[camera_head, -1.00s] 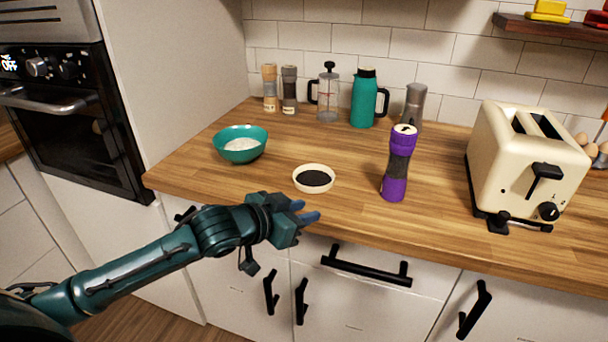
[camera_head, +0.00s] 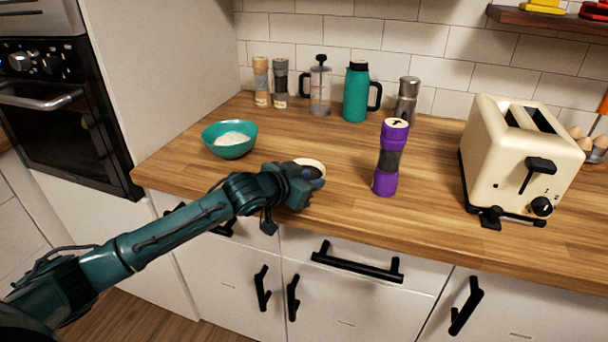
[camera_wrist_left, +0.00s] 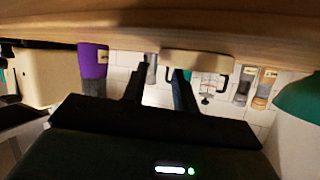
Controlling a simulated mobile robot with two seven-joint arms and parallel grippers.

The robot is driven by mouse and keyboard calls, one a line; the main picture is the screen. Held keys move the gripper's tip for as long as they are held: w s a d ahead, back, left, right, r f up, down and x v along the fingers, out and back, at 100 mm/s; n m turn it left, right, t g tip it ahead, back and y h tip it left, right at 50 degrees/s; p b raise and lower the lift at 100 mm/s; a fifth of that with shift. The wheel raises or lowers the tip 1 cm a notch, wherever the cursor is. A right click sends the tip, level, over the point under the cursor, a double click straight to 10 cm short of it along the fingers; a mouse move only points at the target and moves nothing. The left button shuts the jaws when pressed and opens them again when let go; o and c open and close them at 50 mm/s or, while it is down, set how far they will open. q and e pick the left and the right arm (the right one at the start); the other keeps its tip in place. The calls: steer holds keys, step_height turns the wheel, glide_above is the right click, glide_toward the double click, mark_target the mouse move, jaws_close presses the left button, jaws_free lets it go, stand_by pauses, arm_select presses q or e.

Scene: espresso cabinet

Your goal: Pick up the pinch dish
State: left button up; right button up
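The pinch dish, a small round cream dish (camera_head: 314,163), sits on the wooden counter near its front edge. It held dark contents in the earlier head view; now my left gripper (camera_head: 313,186) hides much of it. The wrist view is upside down, with the dish (camera_wrist_left: 205,62) under the counter surface at the top. There my left gripper's two fingers (camera_wrist_left: 160,76) stand apart with nothing between them. One fingertip overlaps the dish in the picture; I cannot tell if it touches. My right gripper is not in view.
A teal bowl of white powder (camera_head: 230,141) stands left of the dish, and a purple grinder (camera_head: 390,160) stands to the right. A cream toaster (camera_head: 510,160) is further right. A teal jug (camera_head: 356,95), a French press (camera_head: 320,90) and shakers line the back wall.

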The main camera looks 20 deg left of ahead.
arm_select(q)
steer(key=x, duration=0.3)
steer(key=shift+w+d+f, duration=0.1)
steer(key=shift+w+f, duration=0.05)
steer(key=shift+f, duration=0.05)
steer(key=shift+c, duration=0.6)
jaws_close()
